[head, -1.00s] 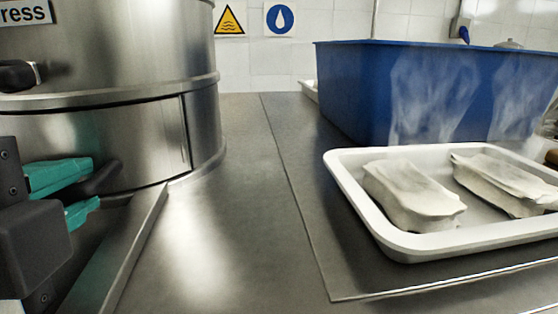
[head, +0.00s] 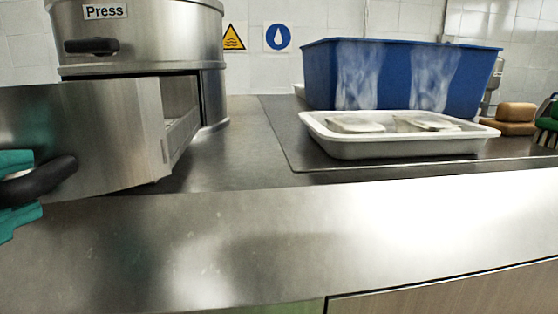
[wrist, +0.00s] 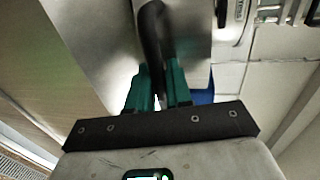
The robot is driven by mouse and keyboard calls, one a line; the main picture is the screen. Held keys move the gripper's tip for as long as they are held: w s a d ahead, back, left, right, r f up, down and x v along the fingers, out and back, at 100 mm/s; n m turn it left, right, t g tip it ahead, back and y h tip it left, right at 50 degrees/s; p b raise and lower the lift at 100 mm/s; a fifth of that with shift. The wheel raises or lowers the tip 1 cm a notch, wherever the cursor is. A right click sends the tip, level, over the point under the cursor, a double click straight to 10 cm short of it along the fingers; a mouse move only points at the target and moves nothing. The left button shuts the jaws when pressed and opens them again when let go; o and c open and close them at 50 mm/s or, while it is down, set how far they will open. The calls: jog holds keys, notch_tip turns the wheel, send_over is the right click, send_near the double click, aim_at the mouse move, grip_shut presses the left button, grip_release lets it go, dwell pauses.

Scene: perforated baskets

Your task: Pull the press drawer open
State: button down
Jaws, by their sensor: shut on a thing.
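The press (head: 140,35) is a round steel machine with a "Press" label, at the upper left of the head view. Its drawer (head: 95,135) stands pulled out, with a gap between its front and the body that shows a perforated inner side. My gripper (head: 28,188), with teal fingers, is at the left edge of the head view, shut on the drawer's black handle (head: 50,180). In the wrist view the teal fingers (wrist: 157,92) close around the black handle (wrist: 152,40). Part of the gripper is cut off by the head view's edge.
A white tray (head: 375,148) with pale folded pieces stands on the steel counter (head: 260,175). Behind it is a blue bin (head: 400,75) with steam before it. Brown blocks (head: 512,118) and a green brush lie at the right. The counter between press and tray is clear.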

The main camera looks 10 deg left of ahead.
jog(key=f+b+v, duration=0.1)
jog(key=v, duration=0.7)
jog(key=shift+s+f, duration=0.2)
jog(key=shift+f, duration=0.25)
jog(key=shift+d, duration=0.1)
jog(key=c, duration=1.2)
grip_release()
jog(key=shift+s+r, duration=0.1)
jog(key=shift+s, duration=0.1)
jog(key=b+v, duration=0.1)
jog(key=v, duration=0.9)
jog(key=shift+s, duration=0.35)
